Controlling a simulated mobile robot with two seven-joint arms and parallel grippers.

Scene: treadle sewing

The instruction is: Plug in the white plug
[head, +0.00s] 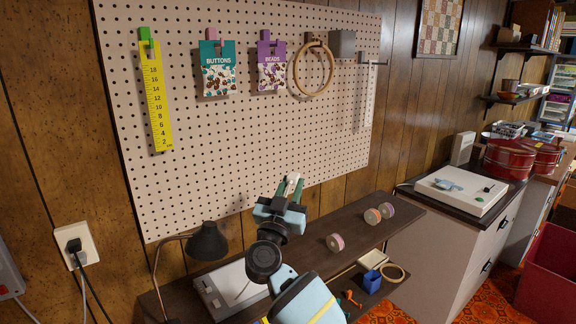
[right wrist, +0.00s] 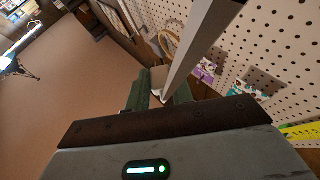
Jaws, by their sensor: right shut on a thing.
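My right gripper (head: 290,185) is raised in front of the lower pegboard in the head view, its green-tipped fingers pointing up. It is shut on a small pale thing, which I take to be the white plug (head: 293,181); the fingers hide much of it. In the right wrist view the fingers (right wrist: 160,92) close around a pale piece, and a long pale grey strip crosses in front from the upper right. The white wall outlet (head: 92,243) is far to the left of the gripper, with a black plug (head: 74,245) in it. My left gripper is out of view.
A black lamp (head: 208,242) stands between outlet and gripper. A dark shelf (head: 310,238) holds several spools (head: 336,242). The pegboard (head: 230,140) carries hanging packets and a yellow ruler (head: 155,95).

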